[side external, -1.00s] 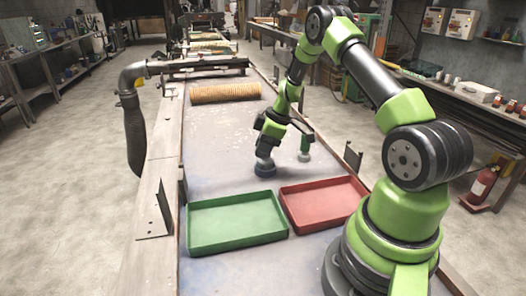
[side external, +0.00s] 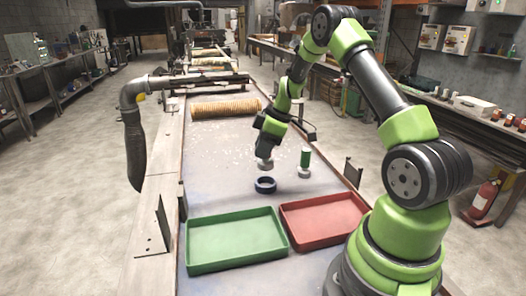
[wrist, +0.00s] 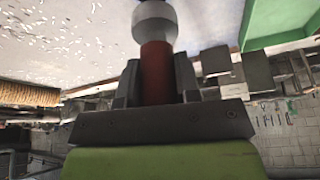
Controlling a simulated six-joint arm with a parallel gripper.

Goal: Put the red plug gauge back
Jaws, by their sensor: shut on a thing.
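The red plug gauge (wrist: 156,72) is between the fingers of my gripper (wrist: 157,62), which is shut on its red handle in the wrist view. Its silver end sticks out past the fingertips. In the side external view, my gripper (side external: 266,148) holds the gauge with its silver end (side external: 264,164) pointing down. A dark blue ring (side external: 265,185) lies on the table just below that end, with a visible gap between them. The handle is mostly hidden by the fingers in the side view.
A green-handled plug gauge (side external: 305,160) stands upright on the table just right of my gripper. A green tray (side external: 235,240) and a red tray (side external: 322,220) sit at the near end, both empty. A corrugated tan tube (side external: 225,108) lies farther back.

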